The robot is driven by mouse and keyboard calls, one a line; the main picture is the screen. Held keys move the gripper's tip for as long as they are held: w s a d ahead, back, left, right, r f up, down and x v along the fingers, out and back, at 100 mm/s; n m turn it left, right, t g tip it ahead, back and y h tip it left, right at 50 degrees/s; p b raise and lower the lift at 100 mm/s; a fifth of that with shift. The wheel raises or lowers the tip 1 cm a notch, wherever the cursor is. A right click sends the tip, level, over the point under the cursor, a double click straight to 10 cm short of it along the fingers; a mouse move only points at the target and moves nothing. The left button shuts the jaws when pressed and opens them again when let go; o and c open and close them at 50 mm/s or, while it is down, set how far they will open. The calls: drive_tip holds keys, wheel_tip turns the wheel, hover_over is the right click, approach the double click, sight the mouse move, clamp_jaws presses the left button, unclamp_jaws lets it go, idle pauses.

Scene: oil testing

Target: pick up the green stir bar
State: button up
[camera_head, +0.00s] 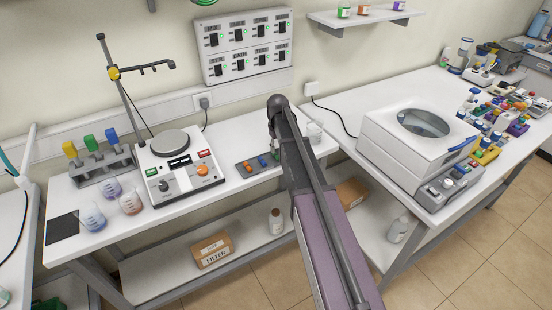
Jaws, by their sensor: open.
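A small dark tray (243,171) lies on the left bench, right of the stirrer hotplate. An orange stir bar (248,168) and a blue stir bar (262,161) show on it. A small green spot at the tray's right end, beside my arm, may be the green stir bar (276,154); it is too small and too covered to be sure. My gripper (273,139) points down above the right end of the tray, open. My arm hides much of it, and I cannot tell whether it touches anything.
The stirrer hotplate (180,172) stands left of the tray, with a stand rod (121,95) behind it. Flasks (130,203) stand further left. A large white bath (415,140) fills the right bench's near side.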

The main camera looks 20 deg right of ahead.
sight(277, 156)
drive_tip(key=shift+w+f+b, duration=0.2)
drive_tip(key=shift+f+b, duration=1.75)
drive_tip(key=shift+f, duration=0.25)
clamp_jaws()
